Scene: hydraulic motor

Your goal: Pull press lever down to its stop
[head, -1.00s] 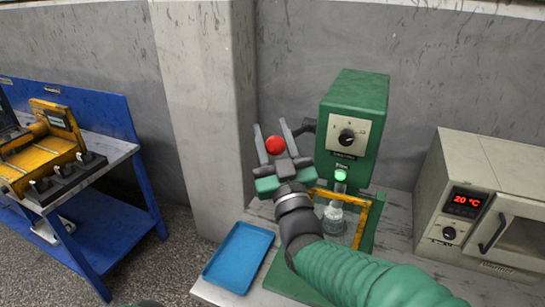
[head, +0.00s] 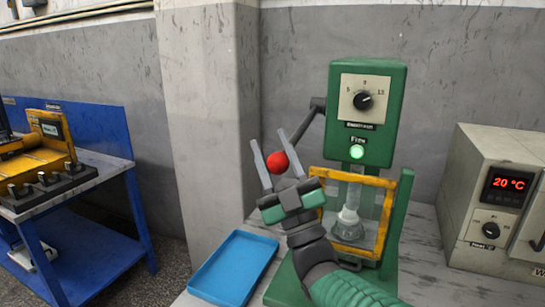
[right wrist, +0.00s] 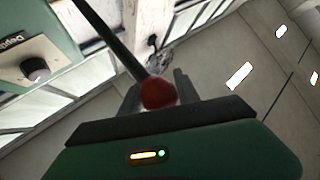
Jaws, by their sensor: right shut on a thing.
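The green press (head: 368,118) stands on the bench with a dial and a lit green button on its front. Its dark lever (head: 311,124) slopes down and left from the pivot on the press's left side to a red ball knob (head: 278,161). My right gripper (head: 268,150) has its two grey fingers on either side of the knob and is shut on it. In the right wrist view the red knob (right wrist: 158,93) sits between the fingers, with the lever rod (right wrist: 108,38) running to the upper left. My left gripper is not in view.
A yellow-framed guard (head: 389,222) with a clear vessel (head: 347,220) behind it is below the press head. A blue tray (head: 235,265) lies to the left. An oven (head: 490,200) reading 20 °C stands right. A blue workbench (head: 75,230) is far left.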

